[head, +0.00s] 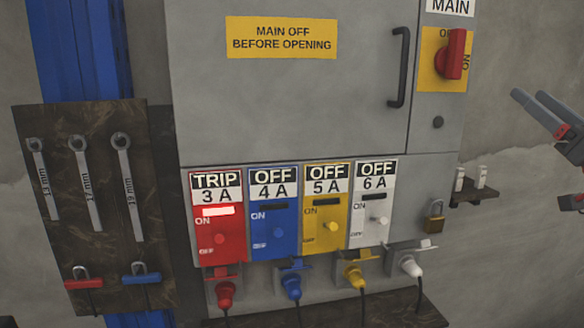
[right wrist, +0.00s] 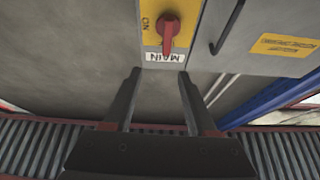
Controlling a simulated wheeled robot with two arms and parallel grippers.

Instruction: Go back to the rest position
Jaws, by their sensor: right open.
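My right gripper (head: 540,112) is at the right edge of the head view, apart from the cabinet and only partly in frame. In the right wrist view its two fingers (right wrist: 158,78) are spread with nothing between them. Beyond the fingertips there, upside down, is the red MAIN switch handle (right wrist: 170,32) on its yellow plate. In the head view the red MAIN handle (head: 453,55) stands upright, with the OFF label behind its top and ON to its right. My left gripper is not in view.
The grey cabinet (head: 290,105) has a dark door handle (head: 399,68). Below are red TRIP, and blue, yellow and white OFF breakers (head: 330,226) with plugs. A tool board (head: 60,215) with wrenches and padlocks stands left. A small shelf (head: 475,195) is right.

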